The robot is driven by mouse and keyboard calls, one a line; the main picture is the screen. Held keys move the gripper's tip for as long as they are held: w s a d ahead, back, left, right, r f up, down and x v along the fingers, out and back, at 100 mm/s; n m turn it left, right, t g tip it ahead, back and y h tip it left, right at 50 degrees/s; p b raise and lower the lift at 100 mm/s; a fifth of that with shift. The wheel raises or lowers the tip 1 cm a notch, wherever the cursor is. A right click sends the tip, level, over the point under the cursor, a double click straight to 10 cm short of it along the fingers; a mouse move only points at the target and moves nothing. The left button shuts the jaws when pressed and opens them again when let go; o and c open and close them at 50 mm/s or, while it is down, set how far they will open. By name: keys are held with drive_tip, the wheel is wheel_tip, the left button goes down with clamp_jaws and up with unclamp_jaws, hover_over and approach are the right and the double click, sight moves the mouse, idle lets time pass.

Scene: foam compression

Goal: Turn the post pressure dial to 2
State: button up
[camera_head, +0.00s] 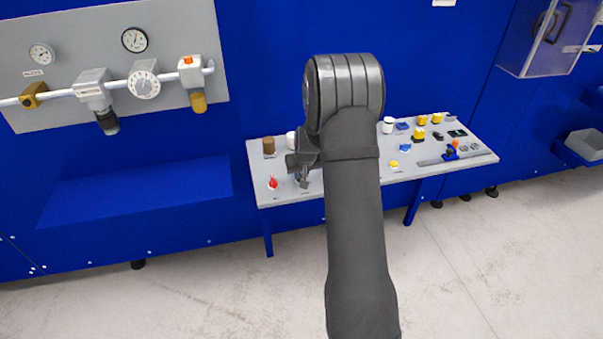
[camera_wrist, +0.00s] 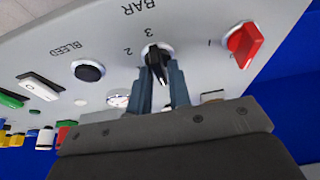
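The post pressure dial (camera_wrist: 156,56) is a black knob on a grey sloping panel, seen in the wrist view. Figures 2 (camera_wrist: 128,50) and 3 (camera_wrist: 149,32) and the word BAR (camera_wrist: 140,8) are printed beside it, upside down. My gripper (camera_wrist: 161,76) is at the dial, one finger on each side of the knob's black grip, seemingly closed on it. The fingers hide part of the knob, and I cannot read its exact setting. In the head view my gripper (camera_head: 303,172) is over the left part of the panel; my arm hides the dial there.
A red knob (camera_wrist: 244,44) stands close to the dial, and a black button (camera_wrist: 88,70) marked BLEED is on the other side. The control table (camera_head: 440,170) carries several more buttons. Gauges (camera_head: 134,40) and pipework hang on the wall board at the left.

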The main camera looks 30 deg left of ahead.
clamp_jaws()
drive_tip(key=shift+m, duration=0.4)
drive_tip(key=m, duration=0.2)
drive_tip(key=m+t+h, duration=0.1)
drive_tip(key=m, duration=0.1)
drive_tip(key=shift+s+a+h, duration=0.1)
drive_tip(key=shift+h, duration=0.2)
drive_tip(key=m+h, duration=0.1)
drive_tip(key=m, duration=0.2)
drive_tip(key=shift+a, duration=0.1)
drive_tip(key=m+h, duration=0.1)
drive_tip(key=m, duration=0.3)
drive_tip(key=shift+a+h, duration=0.1)
drive_tip(key=shift+h, duration=0.3)
drive_tip(key=m+h, duration=0.1)
drive_tip(key=m, duration=0.2)
drive_tip(key=m+g+h, duration=0.1)
drive_tip(key=m, duration=0.2)
drive_tip(key=shift+a+f+m, duration=0.1)
drive_tip(key=shift+a+m, duration=0.05)
drive_tip(key=shift+m, duration=0.15)
drive_tip(key=m+g, duration=0.1)
drive_tip(key=m, duration=0.1)
drive_tip(key=m+g+h, duration=0.1)
drive_tip(key=m, duration=0.2)
drive_tip(key=shift+a, duration=0.1)
drive_tip(key=shift+m, duration=0.3)
